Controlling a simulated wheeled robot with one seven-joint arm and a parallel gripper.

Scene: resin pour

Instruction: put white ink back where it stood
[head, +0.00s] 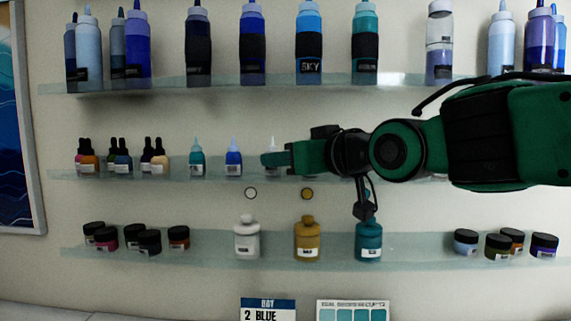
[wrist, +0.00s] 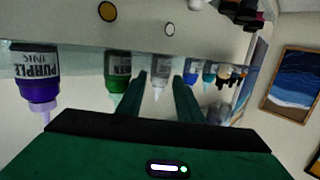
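The white ink (head: 271,143) is a small pale bottle with a pointed nozzle, on the middle glass shelf (head: 215,177). In the wrist view, which is turned over, the white ink (wrist: 161,72) shows between the two fingers of my gripper (wrist: 160,78). The fingers are spread, with slim gaps beside the bottle. The bottle looks upright, its base at shelf level. Blue ink (head: 233,158) and teal ink (head: 196,158) stand to its left. Green ink (wrist: 117,72) and purple ink (wrist: 38,75) stand on its other side.
Dropper bottles (head: 121,157) stand at the shelf's left. Tall bottles line the upper shelf (head: 170,86). The lower shelf (head: 205,243) holds jars and white (head: 247,240), gold (head: 307,241) and teal (head: 368,244) bottles. My arm covers the right of the middle shelf.

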